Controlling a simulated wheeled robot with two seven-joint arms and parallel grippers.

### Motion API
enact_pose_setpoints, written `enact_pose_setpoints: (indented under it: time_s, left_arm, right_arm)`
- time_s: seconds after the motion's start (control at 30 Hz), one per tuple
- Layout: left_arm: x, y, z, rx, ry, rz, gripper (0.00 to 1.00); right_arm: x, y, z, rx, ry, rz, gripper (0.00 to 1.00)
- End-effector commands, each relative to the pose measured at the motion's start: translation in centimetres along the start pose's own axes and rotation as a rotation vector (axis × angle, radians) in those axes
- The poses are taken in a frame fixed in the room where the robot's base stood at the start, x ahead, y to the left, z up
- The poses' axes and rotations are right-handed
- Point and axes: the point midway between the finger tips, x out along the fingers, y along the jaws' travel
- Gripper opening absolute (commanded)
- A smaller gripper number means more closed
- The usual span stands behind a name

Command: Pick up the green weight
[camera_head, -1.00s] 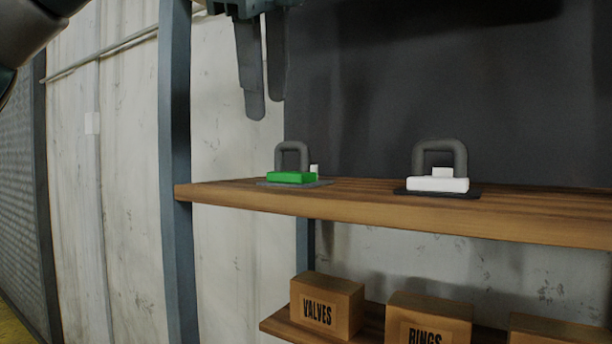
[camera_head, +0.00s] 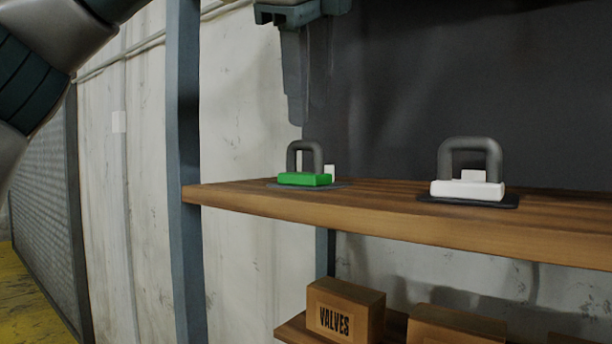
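The green weight (camera_head: 304,179) sits on a thin dark pad (camera_head: 342,185) near the left end of the wooden shelf. It has a green block base and an upright grey loop handle. My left gripper (camera_head: 297,112) hangs above it, fingers pointing down, with the tips a little above the handle and apart from it. Its fingers nearly overlap from this angle; the earlier frame shows a gap between them. Nothing is held. My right gripper is out of view.
A white weight (camera_head: 467,189) with a like handle stands on a dark pad to the right. The wooden shelf (camera_head: 400,213) has a blue-grey post (camera_head: 184,150) at its left end. Below are a VALVES box (camera_head: 345,308) and other boxes. The shelf between the weights is clear.

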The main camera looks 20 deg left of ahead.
Motion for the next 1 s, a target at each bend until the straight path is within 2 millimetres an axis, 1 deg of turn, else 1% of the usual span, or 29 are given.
enact_pose_setpoints:
  time_s: [0.03, 0.2, 0.57, 0.77, 0.93, 1.0]
  left_arm:
    - [0.3, -0.1, 0.2, -0.001, 0.000, 0.002, 0.34]
    - [1.3, 0.0, 0.1, 0.001, 0.000, 0.000, 0.34]
    - [1.5, 0.0, 0.1, 0.000, 0.001, 0.000, 0.34]
    - [2.5, -0.2, 0.6, 0.001, 0.001, 0.001, 0.34]
    - [4.1, -0.3, 0.9, 0.002, 0.001, 0.001, 0.34]
    - [5.0, -0.3, 1.0, 0.001, 0.000, 0.001, 0.34]
  right_arm:
    - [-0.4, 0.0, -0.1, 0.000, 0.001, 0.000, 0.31]
    - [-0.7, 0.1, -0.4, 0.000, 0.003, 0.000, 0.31]
    - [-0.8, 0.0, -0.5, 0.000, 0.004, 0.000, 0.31]
    - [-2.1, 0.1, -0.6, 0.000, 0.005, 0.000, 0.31]
    - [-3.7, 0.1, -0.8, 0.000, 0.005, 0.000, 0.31]
    - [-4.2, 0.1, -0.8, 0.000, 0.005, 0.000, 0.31]
